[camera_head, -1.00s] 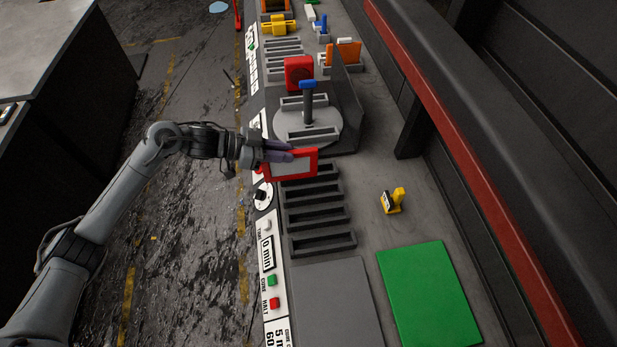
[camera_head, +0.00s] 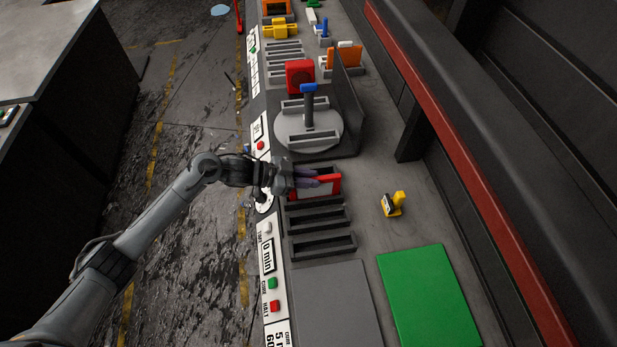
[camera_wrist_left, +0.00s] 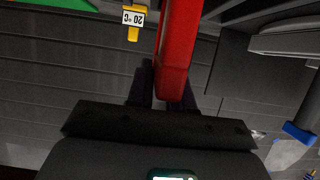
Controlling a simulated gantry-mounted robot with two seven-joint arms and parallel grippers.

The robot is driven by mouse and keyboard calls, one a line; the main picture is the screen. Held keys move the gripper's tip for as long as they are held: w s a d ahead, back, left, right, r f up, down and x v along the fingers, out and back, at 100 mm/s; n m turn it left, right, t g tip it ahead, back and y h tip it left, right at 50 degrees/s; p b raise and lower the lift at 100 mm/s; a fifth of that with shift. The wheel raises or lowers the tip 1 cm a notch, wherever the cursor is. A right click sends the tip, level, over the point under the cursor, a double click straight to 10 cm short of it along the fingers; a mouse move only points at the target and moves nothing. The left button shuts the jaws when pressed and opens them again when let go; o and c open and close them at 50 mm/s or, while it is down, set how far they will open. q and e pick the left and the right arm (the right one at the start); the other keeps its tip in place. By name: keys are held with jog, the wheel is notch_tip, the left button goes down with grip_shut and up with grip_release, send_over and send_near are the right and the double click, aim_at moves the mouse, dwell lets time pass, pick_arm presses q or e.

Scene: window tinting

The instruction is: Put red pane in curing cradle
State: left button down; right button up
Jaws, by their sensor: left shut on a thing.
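The red-framed pane (camera_head: 328,187) with a pale middle is upright in my left gripper (camera_head: 308,181), over the dark slotted cradle (camera_head: 322,244). Its lower edge is at one of the farther slots; I cannot tell how deep it sits in it. The nearer slots are empty. In the left wrist view the red pane (camera_wrist_left: 178,45) shows edge-on between the dark fingers of my left gripper (camera_wrist_left: 165,88), which is shut on it. My right gripper is in neither view.
A round turntable (camera_head: 292,133) with a blue-topped post (camera_head: 308,88) stands beyond the cradle. A yellow labelled gauge (camera_head: 394,204) stands to the right. A green sheet (camera_head: 430,296) and a grey pad (camera_head: 335,308) lie nearer. A control panel (camera_head: 270,255) runs along the left edge.

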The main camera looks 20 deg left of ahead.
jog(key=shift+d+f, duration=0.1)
pick_arm(q)
jog(key=c, duration=1)
grip_release()
jog(key=shift+f, duration=0.1)
jog(key=shift+r, duration=0.2)
jog(key=shift+v, duration=6)
jog(key=shift+w+f, duration=0.1)
